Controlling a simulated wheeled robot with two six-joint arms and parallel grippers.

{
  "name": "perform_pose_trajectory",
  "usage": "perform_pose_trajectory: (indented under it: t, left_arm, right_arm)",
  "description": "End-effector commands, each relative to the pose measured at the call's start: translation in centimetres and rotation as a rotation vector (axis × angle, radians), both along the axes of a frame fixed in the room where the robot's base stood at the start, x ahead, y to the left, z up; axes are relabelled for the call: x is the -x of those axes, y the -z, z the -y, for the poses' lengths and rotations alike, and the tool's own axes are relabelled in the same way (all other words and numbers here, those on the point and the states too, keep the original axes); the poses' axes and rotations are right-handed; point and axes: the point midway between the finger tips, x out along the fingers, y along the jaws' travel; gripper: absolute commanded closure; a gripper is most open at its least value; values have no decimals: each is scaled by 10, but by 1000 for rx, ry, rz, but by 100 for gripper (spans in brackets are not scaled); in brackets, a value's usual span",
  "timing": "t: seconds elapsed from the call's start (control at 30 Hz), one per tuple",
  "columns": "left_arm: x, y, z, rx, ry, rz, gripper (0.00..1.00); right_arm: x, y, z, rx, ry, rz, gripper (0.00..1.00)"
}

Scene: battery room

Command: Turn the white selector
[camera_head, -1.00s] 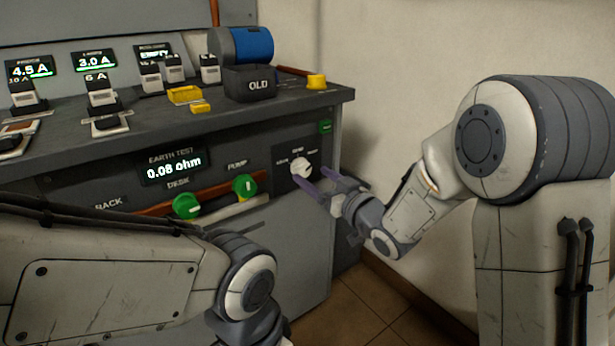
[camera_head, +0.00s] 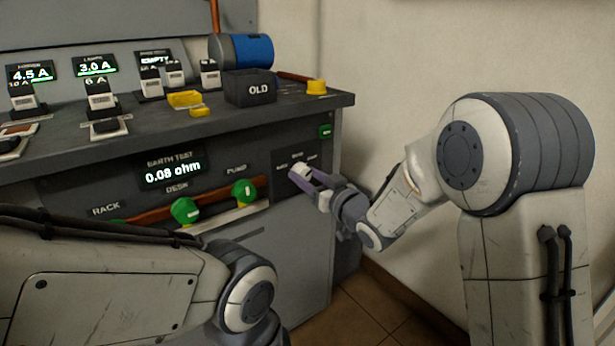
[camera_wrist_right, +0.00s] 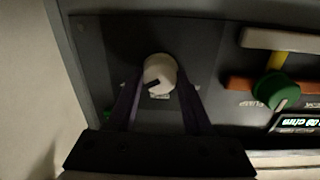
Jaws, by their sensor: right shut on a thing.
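The white selector (camera_head: 299,172) is a round knob on a dark panel at the right end of the console front. It also shows in the right wrist view (camera_wrist_right: 159,74), with a dark pointer mark on its face. My right gripper (camera_head: 304,178) is shut on the selector, with its purple fingers on either side of the knob; the fingers also show in the right wrist view (camera_wrist_right: 158,88). The labels above the knob are too small to read surely. My left arm crosses the lower left of the head view, and its gripper is not in view.
Green knobs (camera_head: 186,211) and (camera_head: 244,191) sit left of the selector, below the "0.08 ohm" display (camera_head: 172,172). The console top (camera_head: 215,122) holds a dark "OLD" box (camera_head: 249,88), a blue cylinder (camera_head: 245,50) and yellow pieces. A wall stands close on the right.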

Motion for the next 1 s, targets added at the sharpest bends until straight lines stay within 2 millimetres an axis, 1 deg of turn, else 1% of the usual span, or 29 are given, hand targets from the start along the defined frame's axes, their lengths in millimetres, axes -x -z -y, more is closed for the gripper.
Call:
perform_pose_trajectory:
  t: [0.17, 0.37, 1.0]
  left_arm:
    - [0, 4, 0, 0, 0, 0, 100]
    - [0, 13, 0, 0, 0, 0, 100]
    - [0, 59, 0, 0, 0, 0, 100]
  right_arm:
    - [0, 1, 1, 33, 2, 25, 100]
    - [0, 2, 1, 125, 3, 92, 100]
    - [1, 5, 0, 596, 4, 435, 100]
